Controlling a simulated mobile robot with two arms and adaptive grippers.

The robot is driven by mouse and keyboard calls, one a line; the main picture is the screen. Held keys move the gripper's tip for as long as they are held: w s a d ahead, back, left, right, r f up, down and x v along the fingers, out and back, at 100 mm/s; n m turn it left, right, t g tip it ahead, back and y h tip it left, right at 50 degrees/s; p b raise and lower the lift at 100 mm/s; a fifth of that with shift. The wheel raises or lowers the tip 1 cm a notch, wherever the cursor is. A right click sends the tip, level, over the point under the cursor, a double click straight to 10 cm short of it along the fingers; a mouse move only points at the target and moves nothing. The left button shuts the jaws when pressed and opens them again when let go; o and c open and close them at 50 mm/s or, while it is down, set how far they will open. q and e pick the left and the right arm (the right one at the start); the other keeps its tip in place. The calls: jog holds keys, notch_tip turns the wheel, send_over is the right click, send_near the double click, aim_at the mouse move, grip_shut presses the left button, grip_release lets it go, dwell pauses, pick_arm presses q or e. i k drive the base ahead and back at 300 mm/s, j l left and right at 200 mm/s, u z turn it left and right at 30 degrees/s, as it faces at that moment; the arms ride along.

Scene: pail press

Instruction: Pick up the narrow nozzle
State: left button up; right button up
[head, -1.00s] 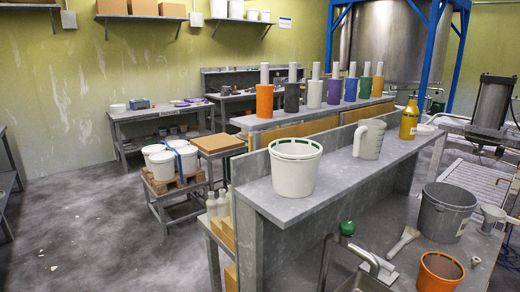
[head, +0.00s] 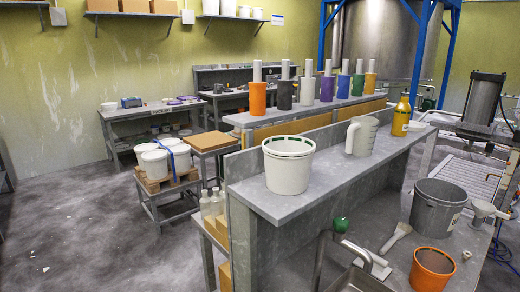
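I cannot pick out a narrow nozzle with certainty. A pale grey funnel-like piece (head: 482,210) stands at the right of the lower counter, beside the grey bucket. A small white piece (head: 466,255) lies on that counter near the orange tub; it is too small to identify. Neither of my grippers shows in the head view.
A white bucket (head: 288,165), a pale jug (head: 361,136) and a yellow bottle (head: 401,115) stand on the raised shelf (head: 330,170). The lower counter holds a grey bucket (head: 436,208), an orange tub (head: 432,270) and a brush (head: 396,238).

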aim_at(466, 256)
jog(key=z, duration=1.5)
